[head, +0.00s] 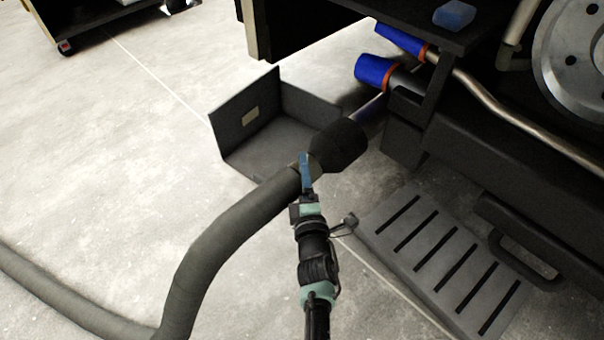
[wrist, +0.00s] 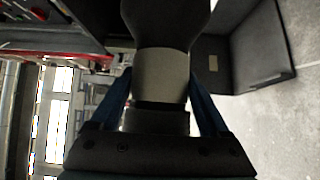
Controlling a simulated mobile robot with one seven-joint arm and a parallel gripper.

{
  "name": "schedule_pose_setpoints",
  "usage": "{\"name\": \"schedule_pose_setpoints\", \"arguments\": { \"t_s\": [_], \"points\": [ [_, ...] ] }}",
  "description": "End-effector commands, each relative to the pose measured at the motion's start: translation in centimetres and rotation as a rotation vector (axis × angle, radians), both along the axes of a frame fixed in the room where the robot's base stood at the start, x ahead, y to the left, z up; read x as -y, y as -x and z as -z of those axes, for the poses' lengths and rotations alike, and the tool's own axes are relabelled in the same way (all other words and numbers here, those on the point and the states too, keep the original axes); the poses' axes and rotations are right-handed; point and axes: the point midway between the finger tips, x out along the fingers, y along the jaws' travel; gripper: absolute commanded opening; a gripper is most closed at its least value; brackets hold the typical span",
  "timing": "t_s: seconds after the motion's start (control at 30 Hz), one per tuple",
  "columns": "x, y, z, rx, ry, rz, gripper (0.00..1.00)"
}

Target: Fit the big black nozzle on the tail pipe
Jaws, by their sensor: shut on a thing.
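The big black nozzle (head: 339,145) is on the end of a thick grey hose, and its wide mouth faces up and right. My gripper (head: 305,172) is shut on the nozzle's narrow neck, where the hose joins it. In the wrist view the blue fingers (wrist: 160,100) sit on both sides of the pale neck, and the dark nozzle (wrist: 165,22) extends beyond them. A metal tail pipe (head: 371,112) shows just past the nozzle's mouth, under the vehicle. I cannot tell whether the nozzle's rim touches or surrounds the pipe end.
Blue-capped pipes (head: 375,70) with orange rings are above the nozzle. A dark open bin (head: 243,120) stands behind it. A slotted grey step (head: 440,250) lies at right, beside the vehicle's dark side. The grey hose (head: 205,240) trails left over open floor.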

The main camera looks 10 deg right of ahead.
Motion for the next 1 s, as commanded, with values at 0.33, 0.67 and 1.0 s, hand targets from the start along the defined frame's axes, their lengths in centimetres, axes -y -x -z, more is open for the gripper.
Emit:
{"name": "schedule_pose_setpoints", "arguments": {
  "t_s": [0.33, 0.67, 1.0],
  "points": [
    [0.6, -0.6, -0.4, 0.012, 0.004, -0.002, 0.0],
    [1.1, -1.0, -0.2, 0.011, 0.003, -0.003, 0.0],
    [1.2, -1.0, -0.2, 0.011, 0.003, -0.003, 0.83]
  ]
}}
